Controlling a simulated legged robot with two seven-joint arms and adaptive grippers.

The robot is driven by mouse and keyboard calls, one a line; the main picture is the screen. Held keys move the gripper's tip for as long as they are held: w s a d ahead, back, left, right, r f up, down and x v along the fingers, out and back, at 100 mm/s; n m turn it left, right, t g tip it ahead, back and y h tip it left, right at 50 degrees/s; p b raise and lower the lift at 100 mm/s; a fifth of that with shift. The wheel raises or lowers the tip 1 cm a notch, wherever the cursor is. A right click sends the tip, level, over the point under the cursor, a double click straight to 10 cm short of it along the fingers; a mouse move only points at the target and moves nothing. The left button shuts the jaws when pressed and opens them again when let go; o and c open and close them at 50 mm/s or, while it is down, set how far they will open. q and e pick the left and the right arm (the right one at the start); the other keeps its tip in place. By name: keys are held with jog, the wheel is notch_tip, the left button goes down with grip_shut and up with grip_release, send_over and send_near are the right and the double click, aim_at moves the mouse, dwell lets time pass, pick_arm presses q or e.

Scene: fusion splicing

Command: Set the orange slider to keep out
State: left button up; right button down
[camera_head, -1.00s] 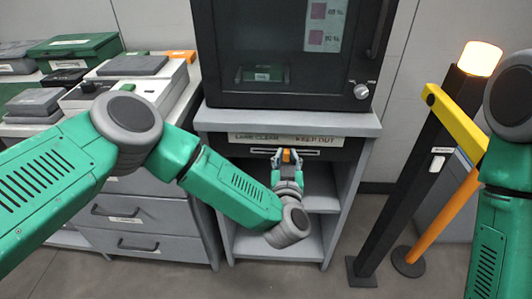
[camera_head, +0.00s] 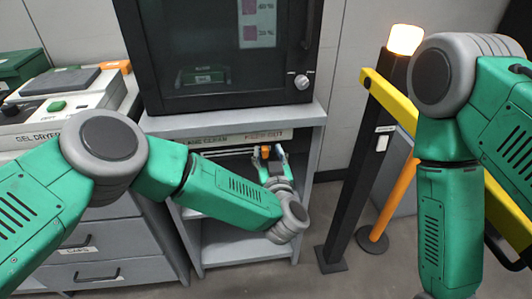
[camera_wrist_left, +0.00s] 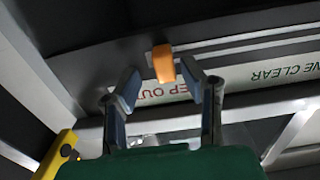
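The orange slider (camera_head: 265,152) is on the slotted dark panel under the black cabinet, below the KEEP OUT end of the label strip (camera_head: 264,136). The LANE CLEAR end is to its left. In the left wrist view the orange slider (camera_wrist_left: 163,63) stands out from the panel near the KEEP OUT lettering. My left gripper (camera_head: 270,160) is at the slider with its fingers spread. In the left wrist view the fingertips of my left gripper (camera_wrist_left: 160,75) are on either side of the slider, with a gap on the left; contact on the right is unclear. My right gripper is out of view.
The black cabinet (camera_head: 180,60) with a knob stands on a grey shelf unit (camera_head: 305,190). A dark post (camera_head: 360,170) with a lit lamp and a yellow bar (camera_head: 385,100) stands to the right. A drawer unit with equipment (camera_head: 60,115) is at the left.

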pick_arm(q)
jog(key=shift+d, duration=0.15)
jog(key=shift+s, duration=0.1)
jog(key=s, duration=1.1)
jog(key=shift+s+d, duration=0.35)
jog(key=shift+d, duration=0.1)
jog(key=shift+f, duration=0.1)
jog(key=shift+f, duration=0.1)
